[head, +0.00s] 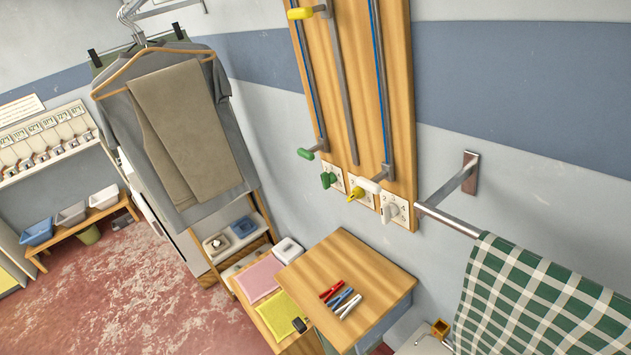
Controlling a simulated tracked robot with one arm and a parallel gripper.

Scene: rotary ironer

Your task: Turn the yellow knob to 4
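The yellow knob (355,194) sits on a small white numbered dial plate low on a wooden wall panel (403,110). It is the middle one of three knobs in a row. A green knob (328,180) is to its left and a white knob (391,211) to its right. The numbers around the yellow knob are too small to read, so I cannot tell its setting. My gripper is not in view.
Above the knobs, sliders with green, yellow and white handles run on metal rails. A metal bar (448,219) with a green checked cloth (545,300) juts out at right. Clothes (185,120) hang at left.

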